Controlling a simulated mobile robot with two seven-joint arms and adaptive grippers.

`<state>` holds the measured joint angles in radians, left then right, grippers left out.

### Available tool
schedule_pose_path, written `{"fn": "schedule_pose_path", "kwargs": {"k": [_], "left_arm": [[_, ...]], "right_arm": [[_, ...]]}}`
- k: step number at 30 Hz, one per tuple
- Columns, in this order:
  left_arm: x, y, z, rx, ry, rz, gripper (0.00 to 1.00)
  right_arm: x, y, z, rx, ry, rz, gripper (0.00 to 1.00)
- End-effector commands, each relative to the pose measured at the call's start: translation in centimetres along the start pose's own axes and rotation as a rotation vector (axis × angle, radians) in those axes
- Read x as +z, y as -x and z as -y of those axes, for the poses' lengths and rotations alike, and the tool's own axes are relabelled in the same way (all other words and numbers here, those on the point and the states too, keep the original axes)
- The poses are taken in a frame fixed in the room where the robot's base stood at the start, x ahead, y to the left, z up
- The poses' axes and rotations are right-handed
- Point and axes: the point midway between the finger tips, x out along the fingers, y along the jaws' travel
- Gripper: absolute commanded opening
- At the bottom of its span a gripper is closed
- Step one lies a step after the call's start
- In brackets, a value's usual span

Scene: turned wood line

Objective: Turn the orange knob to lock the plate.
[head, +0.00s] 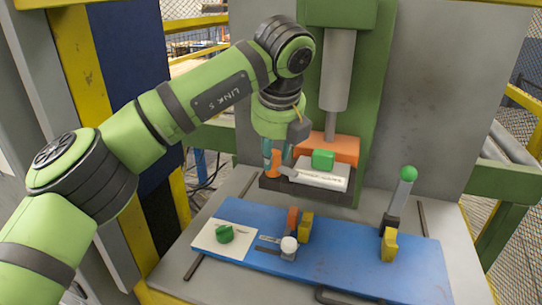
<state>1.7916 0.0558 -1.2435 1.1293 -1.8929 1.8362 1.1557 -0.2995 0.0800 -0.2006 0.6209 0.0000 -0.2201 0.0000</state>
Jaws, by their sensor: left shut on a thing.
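The orange knob (271,161) shows at the left end of the dark base under the press, partly hidden by my gripper. My left gripper (277,161) reaches down from above and is shut on it, with a teal finger in front. A pale grey plate with lettering (320,179) lies just right of the gripper, with a green block (323,160) on its back edge. An orange block (341,147) is behind the plate. How far the knob is turned cannot be told. My right gripper is not in view.
The press ram (338,80) hangs above the orange block. In front lies a blue board (345,265) with a white-knobbed clamp (289,244), yellow blocks, an upright green-knobbed lever (408,173) and a cream card (216,243) at left. The grey table is clear at right.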

Motion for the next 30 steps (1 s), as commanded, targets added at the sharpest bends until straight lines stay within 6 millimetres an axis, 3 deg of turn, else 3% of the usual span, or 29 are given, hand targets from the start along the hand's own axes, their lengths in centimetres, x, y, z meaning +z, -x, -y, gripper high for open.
{"fn": "schedule_pose_path", "kwargs": {"k": [12,30], "left_arm": [[0.53,0.46,0.20,0.088,0.246,0.017,0.01],[0.59,0.44,0.14,0.113,0.310,0.016,0.01]], "right_arm": [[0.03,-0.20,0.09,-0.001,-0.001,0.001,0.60],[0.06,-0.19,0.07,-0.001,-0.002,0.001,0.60]]}}
